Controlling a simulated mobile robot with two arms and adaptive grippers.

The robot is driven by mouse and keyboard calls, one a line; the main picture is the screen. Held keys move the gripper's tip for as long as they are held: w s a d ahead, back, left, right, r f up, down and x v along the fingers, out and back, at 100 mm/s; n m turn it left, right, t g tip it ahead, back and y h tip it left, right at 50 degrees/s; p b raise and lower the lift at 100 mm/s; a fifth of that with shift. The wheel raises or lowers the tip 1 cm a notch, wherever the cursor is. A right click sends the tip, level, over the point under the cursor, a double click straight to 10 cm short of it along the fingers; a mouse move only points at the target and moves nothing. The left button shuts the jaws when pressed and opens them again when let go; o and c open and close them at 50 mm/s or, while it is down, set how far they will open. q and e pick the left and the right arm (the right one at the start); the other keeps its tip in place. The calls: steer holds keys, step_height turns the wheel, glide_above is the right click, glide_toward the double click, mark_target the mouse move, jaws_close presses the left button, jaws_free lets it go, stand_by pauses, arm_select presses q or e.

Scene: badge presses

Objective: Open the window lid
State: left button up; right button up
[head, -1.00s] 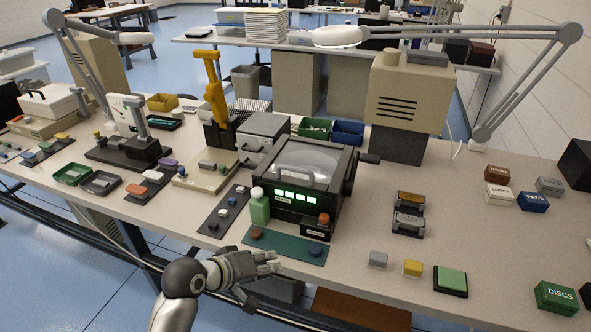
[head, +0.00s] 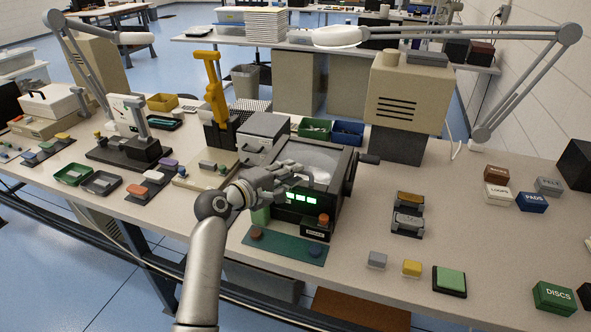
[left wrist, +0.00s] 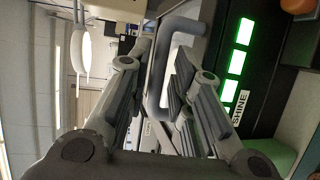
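The dark badge press (head: 346,190) stands mid-table with its window lid (head: 322,158) lying closed on top, a clear pane in a dark frame. My left gripper (head: 298,175) is over the lid's front edge and hides the lid handle in the head view. In the left wrist view the grey U-shaped handle (left wrist: 154,88) shows just ahead, its long bar between the two fingers. The left gripper (left wrist: 158,72) is open, its fingers apart; contact with the handle cannot be told. My right gripper is not in view.
Green lights (head: 303,197) and an orange knob (head: 323,219) are on the press front. A green mat (head: 285,246) lies before it. A yellow lever press (head: 214,95) stands behind left.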

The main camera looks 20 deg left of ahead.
arm_select(q)
steer(key=shift+x, duration=1.2)
steer(key=shift+c, duration=0.2)
jaws_close()
